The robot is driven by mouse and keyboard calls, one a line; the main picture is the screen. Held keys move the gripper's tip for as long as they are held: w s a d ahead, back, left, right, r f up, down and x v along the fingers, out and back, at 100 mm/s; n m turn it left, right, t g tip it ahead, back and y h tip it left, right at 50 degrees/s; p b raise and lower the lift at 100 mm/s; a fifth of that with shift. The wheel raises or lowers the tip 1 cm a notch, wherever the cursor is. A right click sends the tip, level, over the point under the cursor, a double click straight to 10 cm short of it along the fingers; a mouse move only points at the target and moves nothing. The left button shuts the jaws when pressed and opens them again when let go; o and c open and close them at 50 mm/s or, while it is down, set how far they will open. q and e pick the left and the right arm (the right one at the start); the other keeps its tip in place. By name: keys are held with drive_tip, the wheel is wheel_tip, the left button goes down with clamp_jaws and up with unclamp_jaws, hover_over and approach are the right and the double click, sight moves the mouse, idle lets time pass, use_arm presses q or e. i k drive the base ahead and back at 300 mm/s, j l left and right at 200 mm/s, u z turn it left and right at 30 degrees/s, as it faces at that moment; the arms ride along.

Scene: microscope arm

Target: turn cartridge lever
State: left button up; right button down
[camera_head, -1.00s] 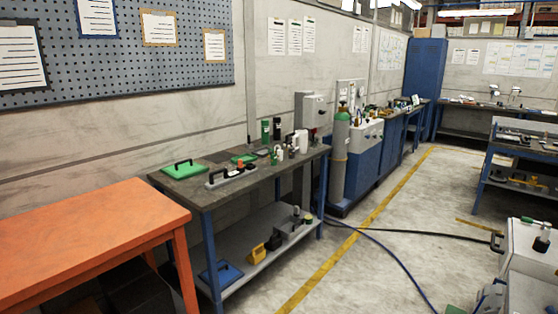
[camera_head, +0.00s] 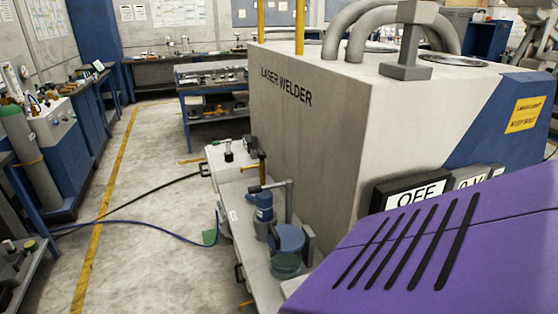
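No part that I can name for sure as the cartridge lever shows. A blue and grey cylindrical device (camera_head: 263,207) with a grey bar across its top stands on a low light-grey unit (camera_head: 236,194) left of the laser welder. A rounder blue and teal device (camera_head: 287,248) stands just in front of it. I cannot tell whether either carries the cartridge lever. Neither of my grippers is in view.
The big grey laser welder (camera_head: 305,130) fills the centre right, with an "OFF" display. A purple slotted surface (camera_head: 460,250) covers the lower right. A blue hose (camera_head: 150,226) and a black cable cross the floor. Open floor (camera_head: 150,250) lies left, with a yellow line.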

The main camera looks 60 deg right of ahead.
sight(288, 183)
drive_tip(key=z, duration=1.55)
